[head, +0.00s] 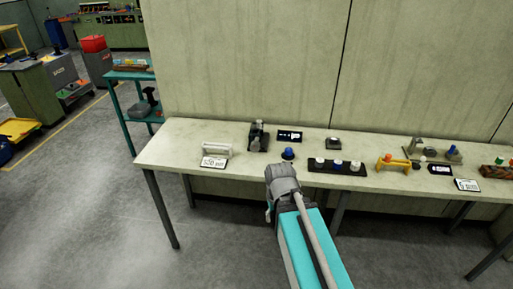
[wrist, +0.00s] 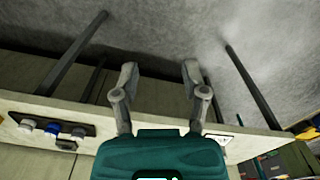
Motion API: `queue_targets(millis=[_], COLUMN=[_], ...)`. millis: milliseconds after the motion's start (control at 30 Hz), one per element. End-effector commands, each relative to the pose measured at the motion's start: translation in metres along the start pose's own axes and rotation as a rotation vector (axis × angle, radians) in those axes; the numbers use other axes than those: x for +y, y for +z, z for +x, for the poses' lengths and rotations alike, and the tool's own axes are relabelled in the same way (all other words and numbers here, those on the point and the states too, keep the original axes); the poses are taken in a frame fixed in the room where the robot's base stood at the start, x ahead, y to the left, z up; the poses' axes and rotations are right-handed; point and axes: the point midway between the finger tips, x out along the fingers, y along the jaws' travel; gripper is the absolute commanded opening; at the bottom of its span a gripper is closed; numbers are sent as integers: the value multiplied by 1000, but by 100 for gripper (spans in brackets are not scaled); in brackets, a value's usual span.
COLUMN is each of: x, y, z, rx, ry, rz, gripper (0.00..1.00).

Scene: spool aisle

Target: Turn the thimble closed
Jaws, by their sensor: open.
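I cannot make out for sure which part is the thimble. A yellow frame-shaped tool (head: 391,162) with an orange end lies right of the middle of the table and may carry it. A blue round knob (head: 288,153) stands on the table just beyond my wrist. My gripper (wrist: 160,78) is open and empty in the wrist view, its two fingers apart over the floor and the table edge. In the head view it is mostly hidden by my arm, at the table's front edge, apart from the tools.
The table (head: 184,140) also bears a black strip of white and blue knobs (head: 337,167), a dark device (head: 258,137), a pale handle (head: 217,149) and a grey stand (head: 412,147). A wall stands behind. The floor (head: 90,215) at front left is clear.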

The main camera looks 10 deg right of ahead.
Motion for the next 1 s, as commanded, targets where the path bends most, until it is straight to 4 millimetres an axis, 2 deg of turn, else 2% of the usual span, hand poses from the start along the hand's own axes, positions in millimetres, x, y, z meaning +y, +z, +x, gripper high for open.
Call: queue_targets(millis=[267,367,500,567,767,1000], x=[0,0,3,6,27,53], y=[0,0,-6,-11,-46,-114], z=[0,0,6,10,32,55], rx=[0,1,16,30,112,207], ry=[0,1,22,45,199,546], rz=[0,-2,-28,-55,-234,-640], gripper=[57,72,98,99,99,99])
